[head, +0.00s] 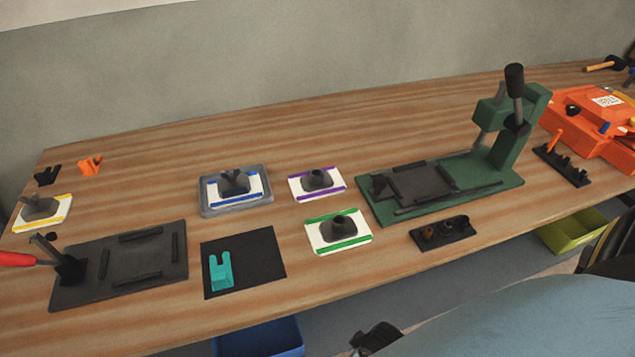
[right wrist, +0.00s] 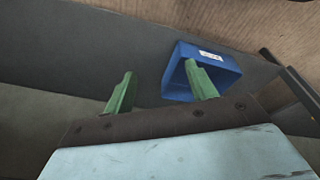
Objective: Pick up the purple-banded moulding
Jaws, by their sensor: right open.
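The purple-banded moulding (head: 299,190) lies flat on the table in the middle of the head view. It is a white plate with purple strips along two edges and a dark grey raised boss with an opening on top. My right gripper (right wrist: 159,69) shows in the right wrist view with two green fingers apart and nothing between them. It points toward a blue bin (right wrist: 222,83) below the table's edge. In the head view, a dark part at the bottom edge seems to be mine, well apart from the moulding. My left gripper is not in view.
A blue-banded moulding in a grey tray (head: 205,207) stands left of the purple one, a green-banded moulding (head: 360,236) in front. A green press (head: 480,178) stands right. A black mat (head: 258,270) holds a teal piece (head: 220,272). The table behind the mouldings is clear.

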